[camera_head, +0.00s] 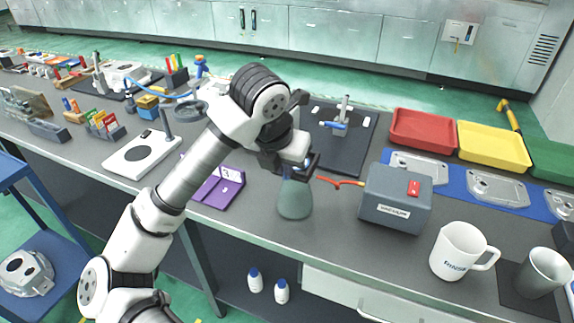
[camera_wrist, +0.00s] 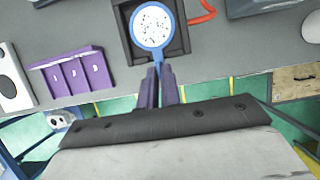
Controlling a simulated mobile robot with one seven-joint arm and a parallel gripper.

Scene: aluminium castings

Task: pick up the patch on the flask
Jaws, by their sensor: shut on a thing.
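The patch (camera_wrist: 153,24) is a round white disc with dark specks and a blue rim, ahead of my fingertips in the wrist view. My gripper (camera_wrist: 155,72) is shut on its near edge. In the head view my gripper (camera_head: 300,166) points down just above the flask (camera_head: 294,200), a grey-green cone standing on the bench. The gripper mostly hides the patch and the flask's top there. I cannot tell whether the patch touches the flask. In the wrist view a dark square frame lies behind the patch.
A grey vacuum box (camera_head: 395,198) with a red hose (camera_head: 340,182) stands right of the flask. A purple divided tray (camera_head: 219,187) lies to the left. A white jug (camera_head: 460,250) and a grey cup (camera_head: 543,272) stand at the right front. The bench's front edge is close.

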